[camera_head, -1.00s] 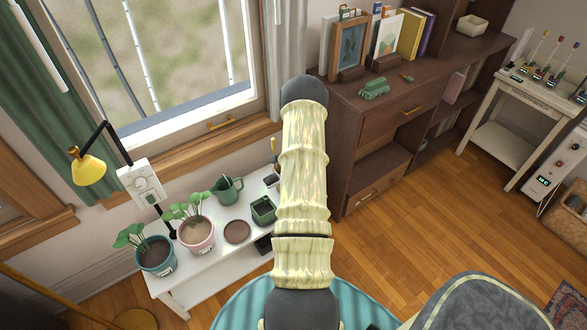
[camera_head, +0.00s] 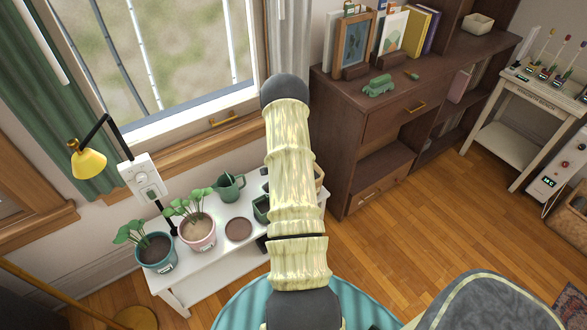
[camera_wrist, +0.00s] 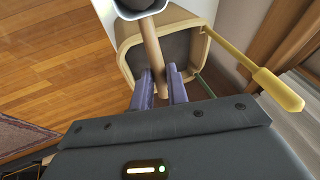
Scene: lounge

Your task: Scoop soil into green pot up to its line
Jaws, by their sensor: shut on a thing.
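My gripper (camera_wrist: 159,82) is shut on the wooden handle of a scoop (camera_wrist: 152,45). The scoop's pale bowl is at the top edge of the wrist view, partly cut off, with something dark inside. Behind it is a wooden-rimmed tub (camera_wrist: 125,62) with a dark inside that looks like soil. The tub's rim also shows just right of my arm in the head view (camera_head: 320,178). The green pot (camera_head: 260,208) stands on the white bench, mostly hidden by my arm; its line and fill cannot be seen. My gripper is hidden in the head view.
A yellow-handled tool (camera_wrist: 278,90) lies by the tub. A dark wooden cabinet (camera_head: 345,140) stands to the right.

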